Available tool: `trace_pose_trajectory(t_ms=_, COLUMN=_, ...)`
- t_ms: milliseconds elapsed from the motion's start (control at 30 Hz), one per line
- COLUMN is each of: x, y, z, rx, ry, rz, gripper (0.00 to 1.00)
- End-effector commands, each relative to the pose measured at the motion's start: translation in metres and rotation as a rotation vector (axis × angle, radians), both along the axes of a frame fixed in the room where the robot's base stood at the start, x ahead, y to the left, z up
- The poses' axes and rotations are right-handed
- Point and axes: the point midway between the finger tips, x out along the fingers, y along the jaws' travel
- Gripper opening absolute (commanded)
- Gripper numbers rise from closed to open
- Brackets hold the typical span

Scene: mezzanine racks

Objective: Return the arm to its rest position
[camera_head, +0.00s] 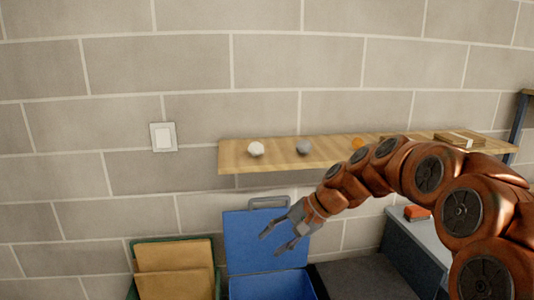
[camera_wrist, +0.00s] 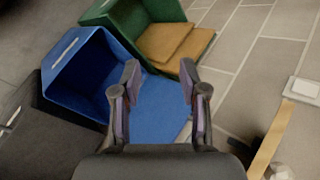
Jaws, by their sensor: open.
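My gripper (camera_head: 277,238) is at the end of my orange arm, which reaches in from the right in the head view. The gripper points down and to the left, above and in front of a blue bin (camera_head: 270,285). Its two fingers are apart with nothing between them. In the wrist view the open gripper (camera_wrist: 158,85) shows over the blue bin (camera_wrist: 85,75) and its raised blue lid. How far the fingers are from the lid I cannot tell.
A wooden wall shelf (camera_head: 235,157) holds a white ball (camera_head: 256,149), a grey ball (camera_head: 303,147) and an orange item (camera_head: 358,143). A green bin (camera_head: 132,290) with cardboard stands left. A dark bin (camera_head: 365,280) and grey cabinet (camera_head: 415,240) stand right.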

Motion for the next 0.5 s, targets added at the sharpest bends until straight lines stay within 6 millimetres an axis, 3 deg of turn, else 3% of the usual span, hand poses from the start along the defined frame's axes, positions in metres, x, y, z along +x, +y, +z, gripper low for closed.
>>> trace_pose_trajectory(t_ms=267, x=-0.093, y=-0.017, z=-0.014, rx=-0.178, ry=-0.009, rz=0.137, gripper=0.43)
trace_pose_trajectory(t_ms=500, x=-0.169, y=-0.046, z=-0.033, rx=-0.340, ry=-0.006, rz=0.241, gripper=0.43)
